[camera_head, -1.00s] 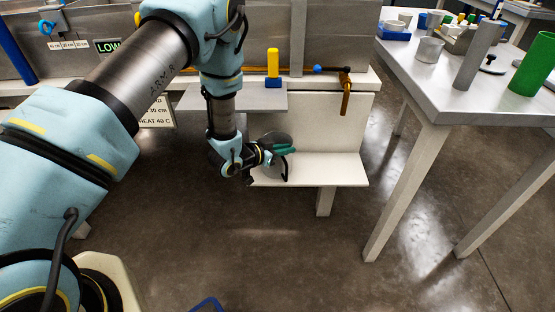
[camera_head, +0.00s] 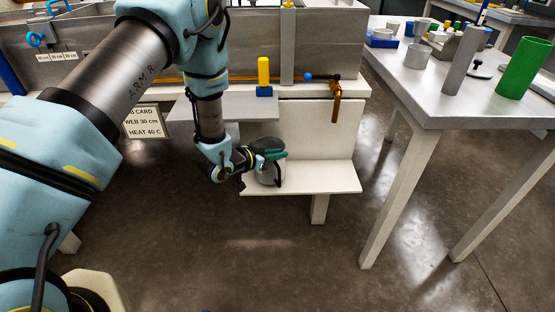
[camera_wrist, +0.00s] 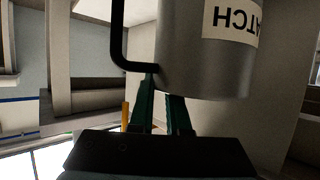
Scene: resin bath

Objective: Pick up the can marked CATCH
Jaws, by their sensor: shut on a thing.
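The can marked CATCH (camera_wrist: 208,60) is a grey metal can with a black handle (camera_wrist: 119,35) and a pale label, part of whose lettering shows upside down in the wrist view. In the head view the can (camera_head: 268,174) is at the white shelf (camera_head: 315,178) under the bath. My gripper (camera_head: 272,156) reaches it from the left, and its green fingers show at the can's upper part. In the wrist view my gripper (camera_wrist: 160,112) is shut on the can, with the fingers by the handle side. I cannot tell whether the can touches the shelf.
A grey ledge (camera_head: 235,107) sits above the shelf, with a yellow-handled valve (camera_head: 264,78) behind it. A brass tap (camera_head: 336,102) hangs to the right. A table (camera_head: 432,108) with a green cylinder (camera_head: 524,67) and other vessels stands at right. Open floor lies in front.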

